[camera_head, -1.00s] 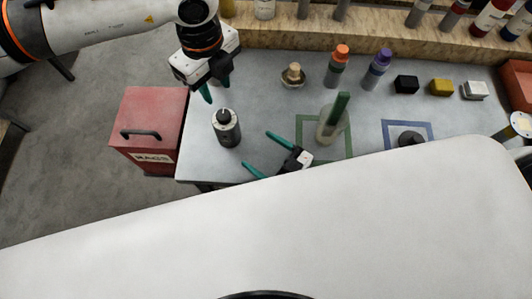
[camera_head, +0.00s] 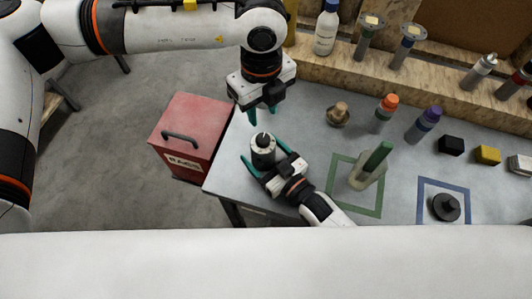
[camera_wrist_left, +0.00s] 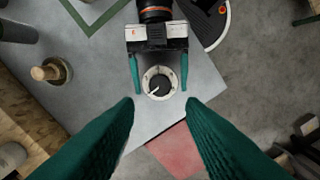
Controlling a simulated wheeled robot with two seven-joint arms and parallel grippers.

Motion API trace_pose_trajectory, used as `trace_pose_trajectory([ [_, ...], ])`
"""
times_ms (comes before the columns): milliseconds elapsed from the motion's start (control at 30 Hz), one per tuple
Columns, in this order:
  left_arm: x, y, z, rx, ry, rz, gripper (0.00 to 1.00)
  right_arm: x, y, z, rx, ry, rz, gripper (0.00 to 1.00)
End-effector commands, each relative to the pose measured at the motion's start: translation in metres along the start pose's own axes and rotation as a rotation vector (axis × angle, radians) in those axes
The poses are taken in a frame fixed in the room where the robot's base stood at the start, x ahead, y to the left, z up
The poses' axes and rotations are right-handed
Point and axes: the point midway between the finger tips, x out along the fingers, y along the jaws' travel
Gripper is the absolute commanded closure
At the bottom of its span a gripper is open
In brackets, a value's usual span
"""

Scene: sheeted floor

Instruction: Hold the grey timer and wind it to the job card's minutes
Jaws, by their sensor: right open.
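The grey timer (camera_head: 263,156) stands upright near the left end of the table, with a dark knob on top. In the left wrist view the timer (camera_wrist_left: 149,76) shows a pale dial ring and a pale pointer toward the lower left. My right gripper (camera_head: 264,160) is open, its teal fingers on either side of the timer; whether they touch it I cannot tell. My left gripper (camera_head: 262,115) is above and behind the timer, pointing down. Its fingers are wide apart and empty in the left wrist view (camera_wrist_left: 160,105). I cannot make out a job card.
A red box (camera_head: 190,138) stands left of the table. A wooden-knobbed piece (camera_head: 339,115), orange-topped (camera_head: 384,113) and purple-topped (camera_head: 424,124) bottles stand to the right. A green-handled item (camera_head: 369,167) stands in a green square; a dark disc (camera_head: 446,207) lies in a blue one.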

Motion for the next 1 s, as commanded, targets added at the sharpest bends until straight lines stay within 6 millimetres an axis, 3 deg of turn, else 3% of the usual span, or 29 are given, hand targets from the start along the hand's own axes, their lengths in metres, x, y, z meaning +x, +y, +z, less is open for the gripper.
trace_pose_trajectory([
  [67,0.0,0.0,0.0,0.0,0.0,0.0,0.64,0.0,0.0,0.0,0.0,0.0,0.0,0.23],
  [367,0.0,0.0,0.0,0.0,0.0,0.0,0.64,0.0,0.0,0.0,0.0,0.0,0.0,0.72],
  [467,0.001,0.0,0.002,0.002,-0.009,0.001,0.49,0.0,0.0,0.0,0.0,0.0,0.0,0.72],
  [567,0.007,0.0,0.013,0.019,-0.072,0.01,0.48,-0.001,0.0,0.0,0.0,0.0,0.0,0.72],
  [667,0.017,-0.001,0.038,0.051,-0.213,0.034,0.48,-0.001,0.0,0.0,0.0,0.0,0.0,0.72],
  [800,0.026,-0.001,0.087,0.097,-0.511,0.12,0.48,-0.001,0.0,0.0,0.0,0.0,0.0,0.72],
  [1000,0.015,0.001,0.136,0.08,-0.928,0.322,0.48,0.0,0.0,0.0,0.0,0.0,0.0,0.72],
])
